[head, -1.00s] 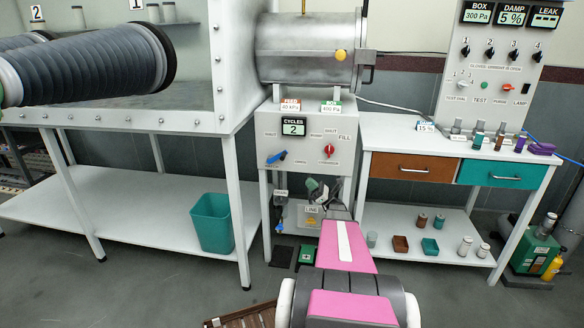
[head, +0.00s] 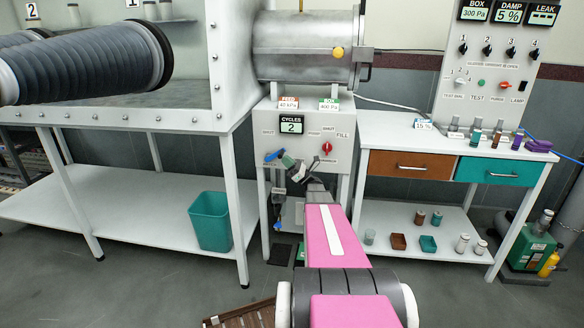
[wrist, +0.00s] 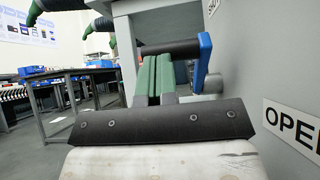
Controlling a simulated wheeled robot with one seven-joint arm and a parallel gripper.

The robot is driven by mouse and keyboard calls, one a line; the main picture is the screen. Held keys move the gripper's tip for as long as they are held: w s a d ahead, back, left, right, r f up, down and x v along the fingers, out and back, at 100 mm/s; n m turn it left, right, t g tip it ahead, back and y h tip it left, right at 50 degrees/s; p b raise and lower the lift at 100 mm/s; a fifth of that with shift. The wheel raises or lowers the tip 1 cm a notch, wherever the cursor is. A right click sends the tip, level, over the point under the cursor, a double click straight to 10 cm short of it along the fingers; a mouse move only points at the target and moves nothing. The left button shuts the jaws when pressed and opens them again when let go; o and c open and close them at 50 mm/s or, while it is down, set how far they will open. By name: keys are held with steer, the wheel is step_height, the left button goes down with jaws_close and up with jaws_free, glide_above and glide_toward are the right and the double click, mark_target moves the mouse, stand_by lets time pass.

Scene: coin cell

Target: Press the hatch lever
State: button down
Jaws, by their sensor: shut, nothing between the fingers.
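The hatch lever is a blue lever (head: 273,155) on the left of the pale control panel (head: 318,168), under the CYCLES display. In the wrist view the blue lever arm (wrist: 203,62) carries a dark round grip that extends left across the fingertips. My gripper (head: 287,160) is shut and empty, just right of the lever in the head view. In the wrist view its green fingers (wrist: 157,75) end close to the dark grip; I cannot tell whether they touch it. An OPEN label (wrist: 290,125) shows at the right.
A red knob (head: 326,147) sits right of my gripper on the same panel. The metal chamber (head: 305,48) is above. A teal bin (head: 210,220) stands on the left lower shelf. A bench with brown and teal drawers (head: 411,166) is at the right.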

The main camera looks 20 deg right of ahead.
mark_target(280, 153)
steer(key=shift+w+a+r+h, duration=0.1)
steer(key=shift+a+r+h, duration=0.1)
steer(key=shift+r+h, duration=0.25)
stand_by(0.4)
steer(key=r+g+h, duration=0.1)
steer(key=w+a+r+g+h, duration=0.1)
steer(key=r+h, duration=0.1)
steer(key=a+r+g+h, duration=0.1)
steer(key=shift+w+a+r+h, duration=0.15)
steer(key=shift+w+r+h, duration=0.1)
steer(key=shift+h, duration=0.1)
steer(key=shift+w+a+r+g+h, duration=0.3)
steer(key=shift+a+g+h, duration=0.05)
steer(key=shift+a+h, duration=0.2)
steer(key=shift+w+a+r+g+h, duration=0.35)
steer(key=shift+a+g+h, duration=0.05)
steer(key=shift+a+h, duration=0.1)
steer(key=shift+w+a+r+g+h, duration=0.3)
steer(key=shift+a+g+h, duration=0.05)
steer(key=shift+a+h, duration=0.2)
steer(key=shift+w+r, duration=0.1)
steer(key=v, duration=1.1)
